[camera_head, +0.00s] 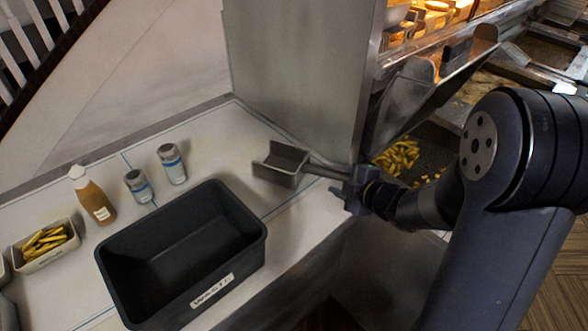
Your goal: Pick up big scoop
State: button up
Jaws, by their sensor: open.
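A grey metal scoop (281,168) with a square, open head lies at the right end of the white counter, beside the tall grey panel. Its handle points right, toward my gripper (352,186). My gripper is open at the handle's far end, low beside the counter's right edge. The handle's end overlaps the jaws in this view. I cannot tell whether the handle is between the jaws or touching them.
A black waste bin (185,255) stands on the counter, left of the scoop. Behind it are two shakers (172,163) and a brown sauce bottle (92,195). A white tray of fries (45,245) is at far left. A fries basin (425,150) lies behind my arm.

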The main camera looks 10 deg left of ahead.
aim_at(331, 175)
jog(key=x, duration=0.3)
jog(key=shift+a+r, duration=0.2)
jog(key=shift+a, duration=0.2)
jog(key=shift+w+a+f+p, duration=0.3)
jog(key=shift+w+a, duration=0.1)
grip_shut()
